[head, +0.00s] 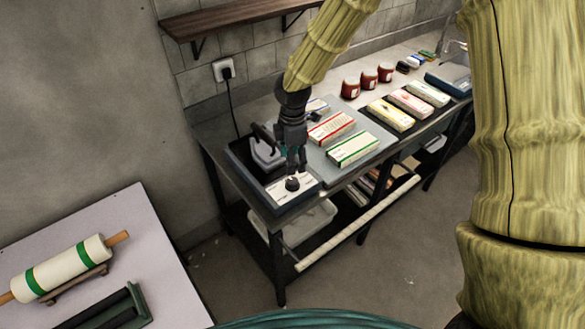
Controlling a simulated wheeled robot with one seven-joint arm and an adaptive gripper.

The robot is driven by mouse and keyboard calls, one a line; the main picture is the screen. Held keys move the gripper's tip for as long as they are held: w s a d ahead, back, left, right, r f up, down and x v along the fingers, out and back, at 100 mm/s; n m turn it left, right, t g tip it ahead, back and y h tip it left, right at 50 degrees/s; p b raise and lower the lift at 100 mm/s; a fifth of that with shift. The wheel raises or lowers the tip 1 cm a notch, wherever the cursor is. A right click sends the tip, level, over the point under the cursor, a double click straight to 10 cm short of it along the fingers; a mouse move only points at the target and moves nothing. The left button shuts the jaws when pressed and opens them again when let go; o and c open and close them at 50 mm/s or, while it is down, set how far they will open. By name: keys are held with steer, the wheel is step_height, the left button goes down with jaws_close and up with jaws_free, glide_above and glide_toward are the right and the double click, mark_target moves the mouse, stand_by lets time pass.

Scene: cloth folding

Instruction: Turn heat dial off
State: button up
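A small dark round dial (292,184) sits on a white panel (307,184) at the near end of the bench. My gripper (293,168) points down from the arm and is just above or at the dial. Whether its fingers touch the dial cannot be told. The fingers are small and dark in this view, so I cannot tell whether they are open or shut. The dial's marking is too small to read.
A grey iron-like device (266,153) stands in a dark tray (240,172) left of my gripper. Patterned boxes (353,149) lie on the bench to the right, with red jars (368,78) behind. A black cord (233,100) runs up to a wall socket (223,70).

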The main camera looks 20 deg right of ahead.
steer(key=shift+r, duration=1.55)
